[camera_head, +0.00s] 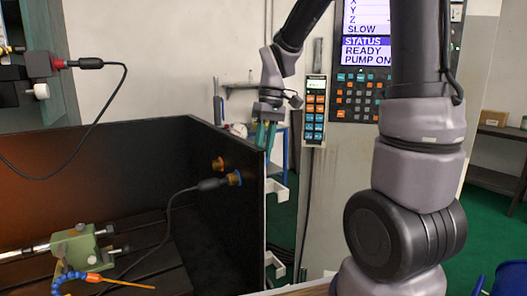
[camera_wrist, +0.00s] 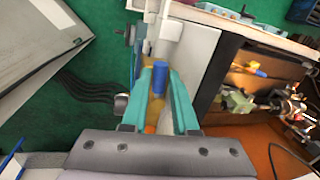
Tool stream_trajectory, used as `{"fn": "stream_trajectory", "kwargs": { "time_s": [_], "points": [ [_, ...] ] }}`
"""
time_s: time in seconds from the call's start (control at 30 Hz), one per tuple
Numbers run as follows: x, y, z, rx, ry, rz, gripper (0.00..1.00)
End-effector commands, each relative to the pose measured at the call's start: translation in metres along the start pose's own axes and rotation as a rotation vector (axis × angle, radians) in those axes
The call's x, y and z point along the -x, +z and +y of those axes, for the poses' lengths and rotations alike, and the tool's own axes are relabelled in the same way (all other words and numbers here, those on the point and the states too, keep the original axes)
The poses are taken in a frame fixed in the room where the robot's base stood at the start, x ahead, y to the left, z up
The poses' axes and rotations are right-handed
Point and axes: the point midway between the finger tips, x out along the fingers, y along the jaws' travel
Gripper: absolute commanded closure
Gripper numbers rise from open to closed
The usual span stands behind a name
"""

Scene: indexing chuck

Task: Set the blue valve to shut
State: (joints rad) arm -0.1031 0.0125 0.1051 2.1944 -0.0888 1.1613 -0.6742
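A small blue upright piece (camera_wrist: 160,76), which looks like the blue valve's handle, shows in the wrist view with a tan or brass-coloured part below it. It lies between the two teal fingers of my gripper (camera_wrist: 158,84). The fingers stand apart on either side of it; I see no clear contact. In the head view, my gripper (camera_head: 265,136) points down at the outer top edge of the dark enclosure wall. The blue piece cannot be made out there, and the valve's setting cannot be read.
A button pendant (camera_head: 314,110) hangs to the right. White hooks (camera_head: 277,191) project below. A green vise-like block (camera_head: 80,248) sits inside the enclosure.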

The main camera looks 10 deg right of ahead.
Motion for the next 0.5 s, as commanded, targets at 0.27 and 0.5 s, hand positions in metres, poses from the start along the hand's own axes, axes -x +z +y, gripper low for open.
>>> {"fn": "stream_trajectory", "kwargs": {
  "time_s": [0.27,0.5],
  "points": [
    [-0.0003,0.0002,-0.0005,0.001,-0.001,-0.001,0.47],
    [-0.0007,0.0005,0.0002,0.021,-0.002,-0.008,0.47]
  ]
}}
